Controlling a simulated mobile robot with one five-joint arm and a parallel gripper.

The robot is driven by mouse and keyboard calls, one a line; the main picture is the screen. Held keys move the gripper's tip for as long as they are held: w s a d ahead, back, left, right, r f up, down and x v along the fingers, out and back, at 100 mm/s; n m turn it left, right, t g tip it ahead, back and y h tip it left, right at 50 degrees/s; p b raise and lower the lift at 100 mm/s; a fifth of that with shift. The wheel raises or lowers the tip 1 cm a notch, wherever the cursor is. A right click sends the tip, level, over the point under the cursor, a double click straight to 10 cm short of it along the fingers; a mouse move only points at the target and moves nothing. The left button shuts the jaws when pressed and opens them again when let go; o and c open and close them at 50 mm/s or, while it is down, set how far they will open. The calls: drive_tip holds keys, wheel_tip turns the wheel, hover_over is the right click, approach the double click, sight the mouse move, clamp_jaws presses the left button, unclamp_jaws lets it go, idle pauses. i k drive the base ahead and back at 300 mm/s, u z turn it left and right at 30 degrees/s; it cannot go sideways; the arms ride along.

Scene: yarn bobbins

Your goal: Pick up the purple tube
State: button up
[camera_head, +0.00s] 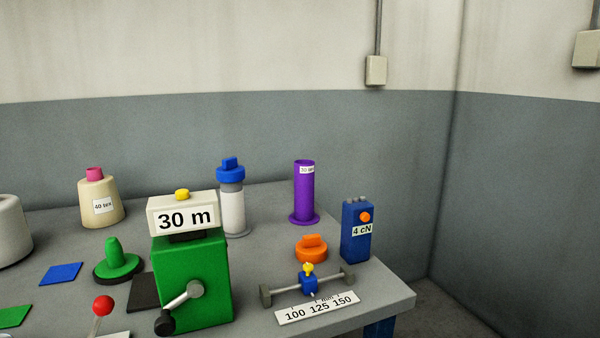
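The purple tube (304,195) stands upright on the grey table, towards its back right. It is a tall cylinder with a wide round flange at its foot, an open top and a small white label near the rim. Nothing touches it in this view. My gripper is not in view.
Left of the tube stands a white bobbin (232,210) with a blue cap (230,170). In front are an orange knob (311,249), a blue 4 cN box (357,236) and a scale with a bar (318,307). A green 30 m machine (192,275) stands front left. The table (395,292) ends at right.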

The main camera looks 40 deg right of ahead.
sight(305, 170)
drive_tip(key=z, duration=1.15)
drive_tip(key=k, duration=0.5)
drive_tip(key=z, duration=0.2)
drive_tip(key=i, duration=0.5)
drive_tip(key=u, duration=0.05)
